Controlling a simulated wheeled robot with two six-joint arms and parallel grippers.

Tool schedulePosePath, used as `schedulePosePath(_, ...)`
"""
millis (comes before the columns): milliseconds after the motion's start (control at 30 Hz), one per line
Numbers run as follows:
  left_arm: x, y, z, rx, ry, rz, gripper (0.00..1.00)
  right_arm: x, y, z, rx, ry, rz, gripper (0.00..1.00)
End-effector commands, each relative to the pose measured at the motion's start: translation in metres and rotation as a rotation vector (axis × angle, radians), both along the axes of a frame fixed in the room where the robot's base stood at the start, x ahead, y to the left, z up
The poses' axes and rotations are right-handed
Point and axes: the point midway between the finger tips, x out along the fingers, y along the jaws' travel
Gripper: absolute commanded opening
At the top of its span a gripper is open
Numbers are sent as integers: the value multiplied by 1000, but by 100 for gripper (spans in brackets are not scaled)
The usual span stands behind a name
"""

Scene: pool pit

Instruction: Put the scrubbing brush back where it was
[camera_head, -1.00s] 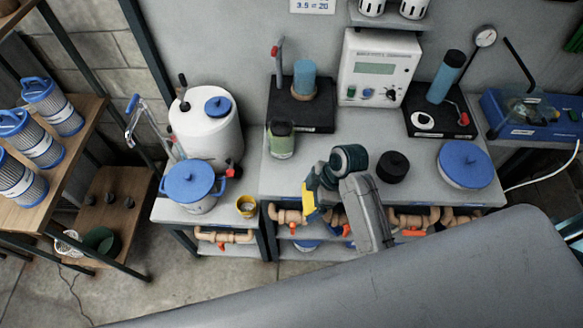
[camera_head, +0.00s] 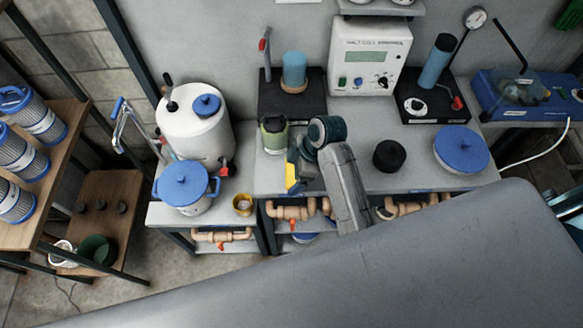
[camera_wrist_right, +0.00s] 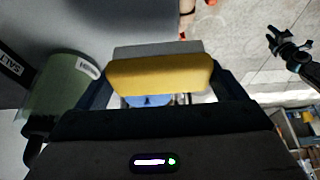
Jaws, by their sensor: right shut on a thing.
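The scrubbing brush (camera_head: 292,178) looks like a yellow block with a grey side; it also shows in the right wrist view (camera_wrist_right: 160,77). My right gripper (camera_head: 297,172) is shut on it, with a dark finger at each end of the block in the wrist view (camera_wrist_right: 160,88). The gripper and brush are over the front edge of the grey bench, just in front of the green jar. Whether the brush touches the bench cannot be told.
The green jar (camera_head: 274,135) stands close behind the gripper; a black round knob (camera_head: 389,156) is to its right. A blue-lidded pot (camera_head: 187,186) and yellow cup (camera_head: 243,205) stand on the lower stand at left. Bench surface (camera_head: 362,180) right of my arm is partly clear.

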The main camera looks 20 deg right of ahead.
Motion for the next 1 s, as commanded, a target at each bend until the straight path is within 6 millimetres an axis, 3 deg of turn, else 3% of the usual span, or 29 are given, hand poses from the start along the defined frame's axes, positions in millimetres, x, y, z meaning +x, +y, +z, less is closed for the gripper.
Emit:
schedulePosePath(100,3,1,0,2,-4,0,36,21,-3,-2,-1,1,0,69)
schedulePosePath(200,5,3,1,3,-6,-1,36,29,-4,-3,-1,0,0,69)
schedulePosePath(567,5,4,1,4,-7,-2,36,30,-4,-38,0,2,1,69)
schedulePosePath(900,5,4,0,4,-7,-2,36,30,-4,-41,0,1,0,69)
schedulePosePath(933,5,4,1,4,-7,-2,36,30,-4,-41,0,0,0,96)
schedulePosePath(1000,5,4,1,4,-7,-2,36,30,-4,-40,0,0,0,100)
